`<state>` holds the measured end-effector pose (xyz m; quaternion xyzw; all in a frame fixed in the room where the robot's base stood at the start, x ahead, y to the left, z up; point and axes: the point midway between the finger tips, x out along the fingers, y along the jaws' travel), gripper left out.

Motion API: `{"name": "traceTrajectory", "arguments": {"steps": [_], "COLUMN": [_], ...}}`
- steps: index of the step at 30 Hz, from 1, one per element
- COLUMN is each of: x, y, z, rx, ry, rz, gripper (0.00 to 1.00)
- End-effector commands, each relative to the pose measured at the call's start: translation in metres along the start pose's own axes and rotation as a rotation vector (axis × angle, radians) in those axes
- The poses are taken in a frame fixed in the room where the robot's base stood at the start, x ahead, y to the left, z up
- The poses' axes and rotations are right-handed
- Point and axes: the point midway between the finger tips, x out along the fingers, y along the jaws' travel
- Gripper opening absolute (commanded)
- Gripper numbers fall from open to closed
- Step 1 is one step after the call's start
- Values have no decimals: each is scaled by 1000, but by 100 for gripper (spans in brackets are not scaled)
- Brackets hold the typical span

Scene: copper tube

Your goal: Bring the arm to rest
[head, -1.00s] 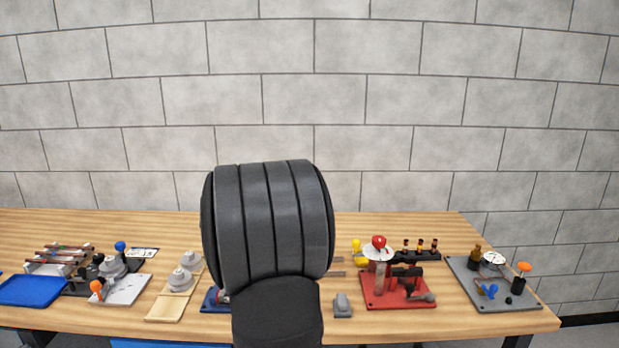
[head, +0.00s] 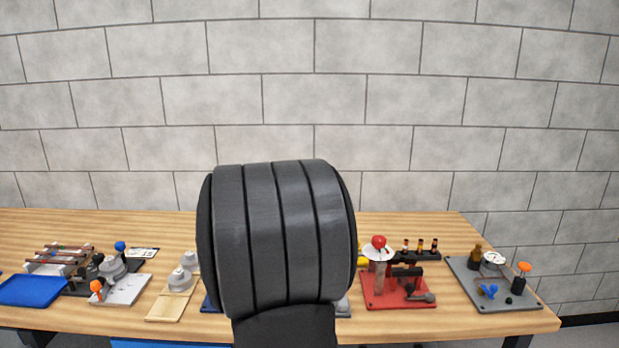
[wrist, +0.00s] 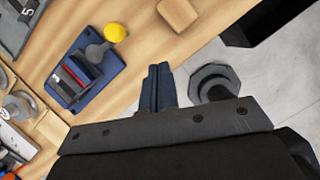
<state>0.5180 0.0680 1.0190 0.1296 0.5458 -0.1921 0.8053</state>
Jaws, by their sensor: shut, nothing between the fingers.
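My gripper (wrist: 158,88) shows in the wrist view with its dark blue-grey fingers together and nothing between them. It hangs over the table's front edge, with floor beside it. In the head view my dark ribbed arm fills the middle and hides the gripper. Brownish copper-coloured tubes (head: 62,252) lie on a rack at the far left of the table, well away from my arm.
The wooden table (head: 480,325) holds a blue tray (head: 32,290), a red fixture (head: 398,300) and a grey plate (head: 520,300) with small parts. A blue fixture (wrist: 90,85) with a yellow knob (wrist: 115,32) lies left of the fingers in the wrist view.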

Motion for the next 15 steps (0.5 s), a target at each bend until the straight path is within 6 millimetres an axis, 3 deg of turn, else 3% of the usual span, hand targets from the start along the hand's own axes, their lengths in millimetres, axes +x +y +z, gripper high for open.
{"name": "traceTrajectory", "arguments": {"steps": [7,15], "x": [39,29], "y": [11,54], "z": [3,-19], "rx": [0,15], "ry": [2,0], "rz": [-1,-6], "gripper": [0,0]}}
